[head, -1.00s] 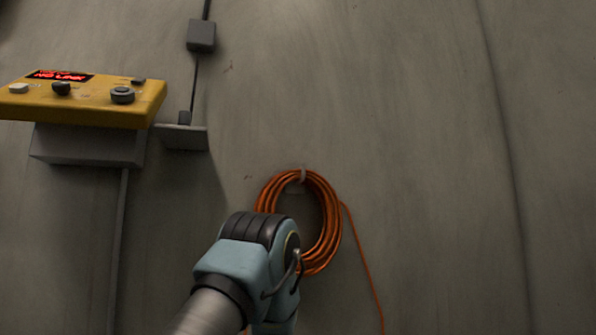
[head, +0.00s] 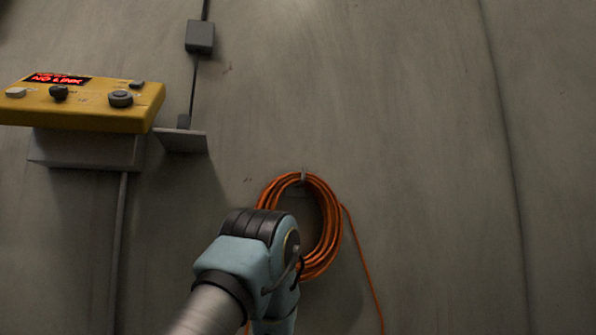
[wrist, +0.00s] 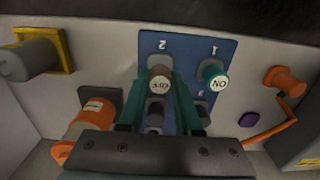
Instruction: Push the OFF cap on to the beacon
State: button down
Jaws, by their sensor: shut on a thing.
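The OFF cap (wrist: 160,84), with a pale round face whose lettering reads upside down, is between the fingertips of my gripper (wrist: 162,94) in the wrist view. My gripper is shut on it. The cap is in front of the blue panel (wrist: 190,48), under the upside-down number 2; I cannot tell whether it touches the panel. A teal-sided ON cap (wrist: 219,83) stands to its right, below the upside-down 1. I cannot tell which of the parts in view, if any, is the beacon. The head view shows my arm, but my gripper is hidden there.
In the wrist view, a grey cylinder on a yellow square (wrist: 69,50), an orange-and-grey cylinder (wrist: 93,116) and an orange knob (wrist: 285,82) flank the panel. The head view shows a yellow console (head: 80,112) reading NO LINK and an orange cable coil (head: 325,225) close behind my arm.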

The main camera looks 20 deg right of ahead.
jog(key=shift+r+p, duration=2.15)
jog(key=shift+p, duration=0.05)
jog(key=w+d+r, duration=0.8)
jog(key=d+r, duration=0.3)
jog(key=shift+w+f, duration=0.2)
jog(key=shift+f, duration=2.7)
jog(key=shift+p, duration=1.35)
jog(key=shift+f+p, duration=0.4)
jog(key=shift+f, duration=0.05)
